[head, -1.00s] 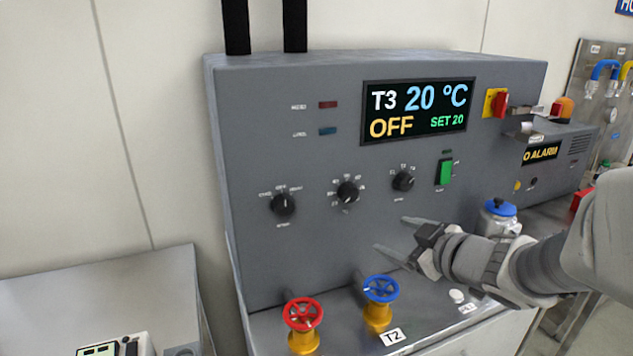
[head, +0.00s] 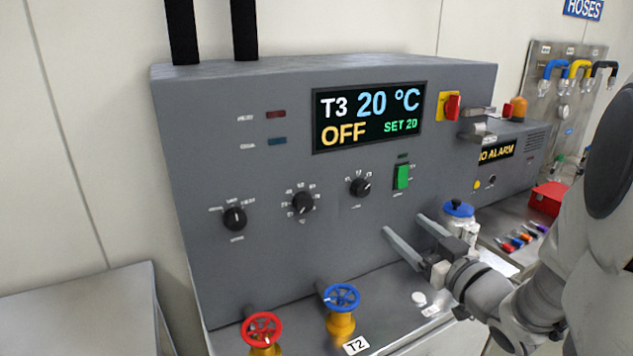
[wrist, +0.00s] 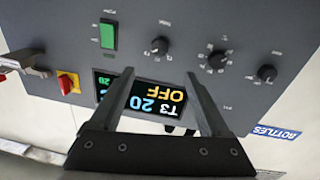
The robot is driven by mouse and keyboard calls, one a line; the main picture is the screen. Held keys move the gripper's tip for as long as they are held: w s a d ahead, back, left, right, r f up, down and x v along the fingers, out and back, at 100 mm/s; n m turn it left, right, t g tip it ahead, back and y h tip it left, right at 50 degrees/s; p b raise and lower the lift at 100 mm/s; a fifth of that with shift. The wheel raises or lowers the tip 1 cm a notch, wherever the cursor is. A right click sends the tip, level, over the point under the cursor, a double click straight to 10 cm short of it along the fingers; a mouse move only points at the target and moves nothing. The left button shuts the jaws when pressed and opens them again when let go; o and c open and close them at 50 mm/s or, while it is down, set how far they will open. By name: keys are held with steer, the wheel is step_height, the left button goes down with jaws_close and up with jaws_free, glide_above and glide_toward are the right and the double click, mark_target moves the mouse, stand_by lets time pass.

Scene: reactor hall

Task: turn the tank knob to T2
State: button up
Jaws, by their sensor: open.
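The tank knob (head: 360,187) is the small black rotary knob on the grey panel, left of the green switch; the display (head: 367,116) reads T3, 20 °C, OFF, SET 20. Its small scale marks are hard to read. My gripper (head: 403,223) is open and empty, in front of the panel, below and right of the knob. In the wrist view, which shows the panel upside down, the knob (wrist: 160,45) appears beyond the gap between my open fingers (wrist: 158,76), not touched.
Two more black knobs (head: 302,203) (head: 234,218) sit to the left. The green switch (head: 402,176) is close right of the tank knob. Red (head: 262,330) and blue (head: 342,297) valve wheels stand below.

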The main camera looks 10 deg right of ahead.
mark_target(363, 192)
steer(key=p+x, duration=0.2)
steer(key=x, duration=1.3)
steer(key=shift+p, duration=0.35)
steer(key=shift+c, duration=0.2)
jaws_close()
